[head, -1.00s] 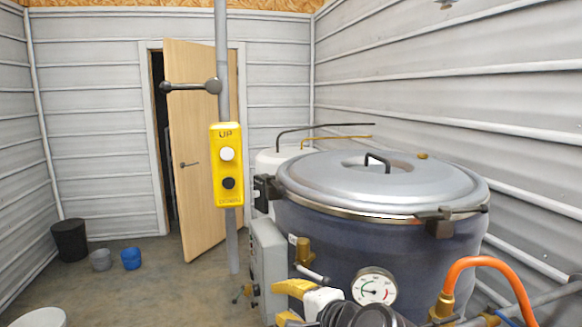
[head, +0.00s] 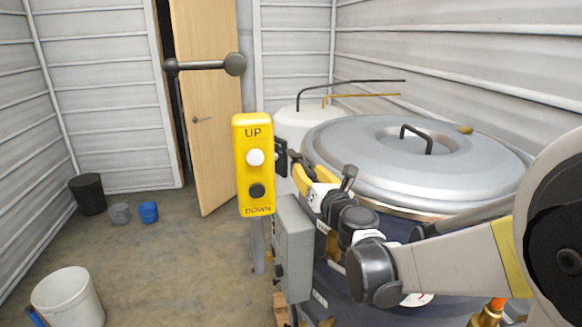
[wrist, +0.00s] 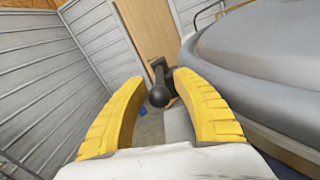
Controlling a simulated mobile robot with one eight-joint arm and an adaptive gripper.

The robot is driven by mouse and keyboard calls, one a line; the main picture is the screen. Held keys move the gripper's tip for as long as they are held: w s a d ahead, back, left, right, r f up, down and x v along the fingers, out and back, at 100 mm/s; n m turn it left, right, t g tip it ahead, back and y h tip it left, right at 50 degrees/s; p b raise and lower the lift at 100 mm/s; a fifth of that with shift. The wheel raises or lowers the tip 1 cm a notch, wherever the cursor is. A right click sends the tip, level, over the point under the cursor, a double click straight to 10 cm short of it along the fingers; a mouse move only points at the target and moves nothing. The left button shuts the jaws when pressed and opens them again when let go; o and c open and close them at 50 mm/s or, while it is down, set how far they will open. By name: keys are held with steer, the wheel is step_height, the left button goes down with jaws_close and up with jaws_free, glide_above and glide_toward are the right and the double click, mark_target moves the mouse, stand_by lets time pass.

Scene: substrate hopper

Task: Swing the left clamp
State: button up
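The left clamp (head: 281,157) is a dark fitting on the left rim of the big dark-blue vessel, just under the edge of its grey lid (head: 370,140). My gripper (head: 301,178) is close to it in the head view, and its yellow fingers partly hide that rim. In the wrist view my gripper (wrist: 157,78) is open, with its two yellow fingers spread. A dark ball-ended lever, apparently the clamp's handle (wrist: 158,96), shows in the gap between the fingers. I cannot tell whether either finger touches it.
A yellow UP/DOWN button box (head: 254,165) on a pole stands just left of the clamp. A grey cabinet (head: 293,245) is below. My arm covers the vessel's front. A white bucket (head: 70,298) stands on open floor at the left, and a wooden door (head: 207,100) is behind.

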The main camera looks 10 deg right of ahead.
mark_target(297, 161)
steer(key=shift+w+a, duration=0.2)
steer(key=shift+w, duration=1.8)
jaws_close()
steer(key=shift+a, duration=0.15)
steer(key=m+h, duration=0.1)
steer(key=a+m+h, duration=0.1)
steer(key=h, duration=0.1)
steer(key=shift+h, duration=0.3)
steer(key=shift+w+a+m+g+h+b, duration=0.1)
steer(key=shift+a+m+g+h+b, duration=0.1)
steer(key=shift+m+h, duration=0.55)
steer(key=shift+a+m+g+h+b, duration=0.1)
steer(key=shift+m+g+h, duration=0.1)
steer(key=shift+m+h, duration=0.55)
